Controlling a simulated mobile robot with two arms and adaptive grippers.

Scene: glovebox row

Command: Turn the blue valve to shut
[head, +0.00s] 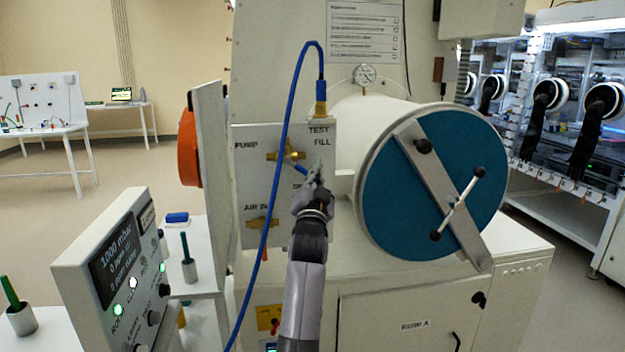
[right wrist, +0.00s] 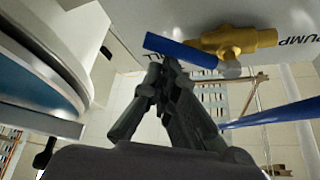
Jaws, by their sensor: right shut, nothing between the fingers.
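The blue valve is a brass body (head: 284,155) with a blue lever on a pale panel, beside the words PUMP, TEST and FILL. In the head view the lever slants down to the right, its far end partly hidden by my right gripper. In the right wrist view the blue lever (right wrist: 180,52) and brass body (right wrist: 236,41) show clearly. My right gripper (head: 316,174) is shut and empty at the lever's free end; its fingertips (right wrist: 164,68) are close to the lever, and I cannot tell whether they touch it. My left gripper is not in view.
A blue hose (head: 288,105) hangs across the panel, close to the valve. A second brass valve (head: 262,223) sits below, by AIR IN. A round blue door (head: 400,195) with a metal bar stands to the right. A control box (head: 110,270) is at lower left.

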